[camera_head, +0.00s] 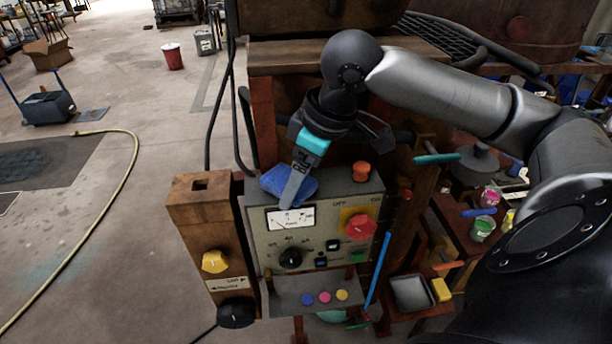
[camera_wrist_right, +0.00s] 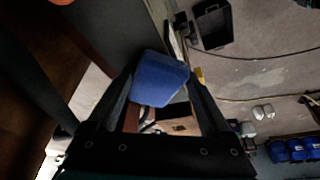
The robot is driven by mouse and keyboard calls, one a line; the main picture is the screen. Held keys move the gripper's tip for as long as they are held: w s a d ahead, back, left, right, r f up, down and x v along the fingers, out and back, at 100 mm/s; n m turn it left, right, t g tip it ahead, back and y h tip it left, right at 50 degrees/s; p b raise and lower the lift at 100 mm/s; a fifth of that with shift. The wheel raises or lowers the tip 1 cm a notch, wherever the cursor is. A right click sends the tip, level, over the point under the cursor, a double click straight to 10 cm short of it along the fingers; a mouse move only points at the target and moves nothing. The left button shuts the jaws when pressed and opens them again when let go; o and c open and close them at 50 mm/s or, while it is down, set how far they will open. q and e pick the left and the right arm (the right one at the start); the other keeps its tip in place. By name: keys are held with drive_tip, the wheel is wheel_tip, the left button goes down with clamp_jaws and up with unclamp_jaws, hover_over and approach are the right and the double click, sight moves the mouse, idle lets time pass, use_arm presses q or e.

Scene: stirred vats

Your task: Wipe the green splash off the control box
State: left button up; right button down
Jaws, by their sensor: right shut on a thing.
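The grey control box (camera_head: 330,238) has a meter, a red knob on a yellow plate, a black dial and small switches. A small green patch (camera_head: 358,257) shows at the lower right of its face; I cannot tell whether it is splash or a button. My right gripper (camera_head: 290,190) is shut on a blue sponge (camera_head: 273,181) at the upper left edge of the box, above the meter. The sponge also shows between the fingers in the wrist view (camera_wrist_right: 160,78). I cannot tell whether it touches the box. The gripper hides part of the box top. My left gripper is not in view.
An orange-red button (camera_head: 361,171) stands up on the box top. A wooden post (camera_head: 205,235) with a yellow knob stands at the left. A shelf with coloured buttons (camera_head: 318,292) juts out below. A side table with a tray (camera_head: 411,292) and paint pots is at the right.

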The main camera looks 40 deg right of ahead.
drive_tip(key=shift+y, duration=0.3)
drive_tip(key=w+r+p, duration=0.1)
drive_tip(key=a+r+p, duration=0.1)
drive_tip(key=w+a+r+p, duration=0.1)
drive_tip(key=shift+w+a+r, duration=0.25)
drive_tip(key=shift+w+r, duration=0.05)
drive_tip(key=p+v, duration=0.2)
drive_tip(key=p, duration=0.1)
drive_tip(key=shift+d, duration=0.2)
drive_tip(key=shift+a+r+p, duration=0.1)
drive_tip(key=shift+r+p, duration=0.35)
drive_tip(key=shift+r, duration=0.05)
drive_tip(key=shift+f, duration=0.1)
drive_tip(key=shift+r, duration=1.55)
